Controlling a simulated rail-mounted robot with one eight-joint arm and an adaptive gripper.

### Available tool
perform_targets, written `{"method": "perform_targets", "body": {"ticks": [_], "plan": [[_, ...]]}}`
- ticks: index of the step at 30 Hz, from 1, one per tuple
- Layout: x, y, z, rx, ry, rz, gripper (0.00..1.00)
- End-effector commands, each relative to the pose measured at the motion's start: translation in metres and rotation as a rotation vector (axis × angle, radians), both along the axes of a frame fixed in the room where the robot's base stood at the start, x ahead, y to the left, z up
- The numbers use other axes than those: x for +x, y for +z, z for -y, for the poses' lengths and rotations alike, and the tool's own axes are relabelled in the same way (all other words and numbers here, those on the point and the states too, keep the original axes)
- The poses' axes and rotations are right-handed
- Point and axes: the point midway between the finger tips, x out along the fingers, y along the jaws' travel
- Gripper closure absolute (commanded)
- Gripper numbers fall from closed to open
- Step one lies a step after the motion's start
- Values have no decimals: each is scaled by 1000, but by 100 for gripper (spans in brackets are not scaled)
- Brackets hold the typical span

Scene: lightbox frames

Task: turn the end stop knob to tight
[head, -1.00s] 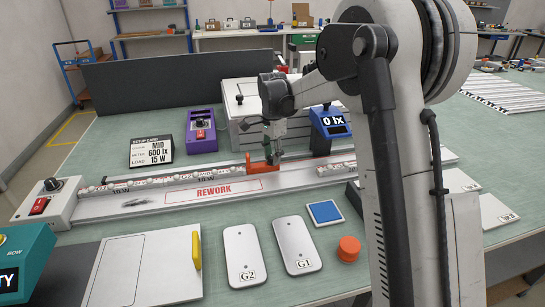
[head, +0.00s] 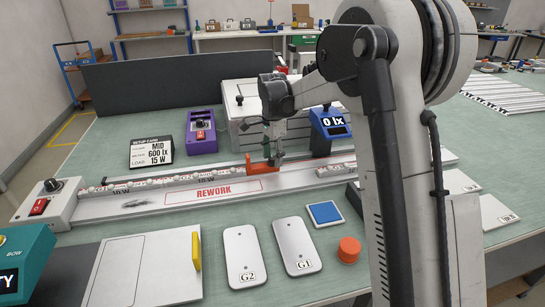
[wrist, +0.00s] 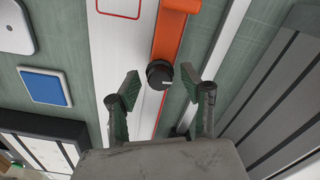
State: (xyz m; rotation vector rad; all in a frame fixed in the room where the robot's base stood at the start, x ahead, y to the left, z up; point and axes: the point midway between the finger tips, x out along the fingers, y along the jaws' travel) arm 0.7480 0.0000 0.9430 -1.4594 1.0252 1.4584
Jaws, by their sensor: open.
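The end stop is an orange block (head: 262,168) on the white rail, and it also shows in the wrist view (wrist: 170,36). Its black round knob (wrist: 160,74) has a short white mark on its rim, pointing to the lower right in the wrist view. My gripper (wrist: 160,84) is open, with one green-padded finger on each side of the knob and a gap on both sides. In the head view my gripper (head: 276,158) is low over the right part of the end stop and hides the knob there. No tight label is readable.
A white rail board (head: 120,206) marked REWORK runs left to right, with a lamp strip (head: 160,181) left of the end stop. Behind stand a purple box (head: 202,130) and a blue meter (head: 329,128) reading 0 lx. A grey box (head: 258,97) is close behind my gripper.

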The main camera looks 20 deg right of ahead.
Motion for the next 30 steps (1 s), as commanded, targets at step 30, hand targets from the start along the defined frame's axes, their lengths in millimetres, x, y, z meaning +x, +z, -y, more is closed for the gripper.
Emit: {"method": "perform_targets", "body": {"ticks": [30], "plan": [[0, 120, 0, 0, 0, 0, 58]]}}
